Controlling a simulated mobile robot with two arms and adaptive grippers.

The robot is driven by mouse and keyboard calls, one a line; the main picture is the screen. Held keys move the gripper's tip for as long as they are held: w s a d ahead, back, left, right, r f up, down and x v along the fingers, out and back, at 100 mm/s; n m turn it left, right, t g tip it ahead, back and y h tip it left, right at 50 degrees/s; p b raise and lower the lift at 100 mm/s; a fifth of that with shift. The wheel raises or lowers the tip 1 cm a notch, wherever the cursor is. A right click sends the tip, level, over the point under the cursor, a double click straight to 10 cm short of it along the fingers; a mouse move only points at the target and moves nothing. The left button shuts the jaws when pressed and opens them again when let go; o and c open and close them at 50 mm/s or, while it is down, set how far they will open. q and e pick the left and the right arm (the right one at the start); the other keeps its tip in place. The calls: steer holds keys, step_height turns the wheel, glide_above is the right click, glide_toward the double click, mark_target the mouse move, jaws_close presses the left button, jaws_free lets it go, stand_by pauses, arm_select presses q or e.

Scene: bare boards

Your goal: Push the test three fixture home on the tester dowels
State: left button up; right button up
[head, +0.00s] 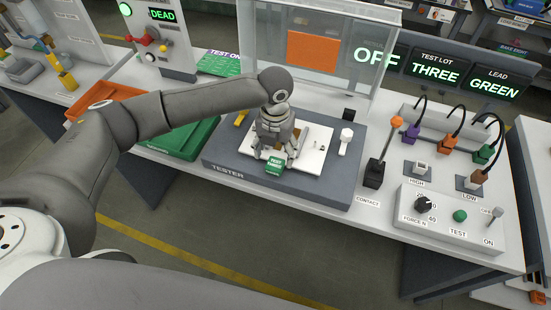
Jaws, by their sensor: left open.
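The dark grey tester (225,158) is on the white bench, with a white plate (315,155) on its top. A small green block (274,165) with white lettering, too small to read surely, sits at the plate's front edge; it appears to be the fixture's tag. My left gripper (275,156) points down over the plate, open, with its fingers just behind the green block. Whether the fingers touch the fixture I cannot tell. The gripper hides the middle of the plate and any dowels. My right gripper is not in view.
A clear guard with an orange panel (313,48) stands behind the tester. Right of it are a lever with an orange knob (397,122), cabled plugs (451,143) and a control box (449,216). Green (180,142) and orange trays lie left. Signs read OFF, TEST LOT THREE, LEAD GREEN.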

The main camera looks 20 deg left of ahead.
arm_select(q)
step_height(320, 180, up, 7)
steer(key=shift+r, duration=0.15)
stand_by(0.5)
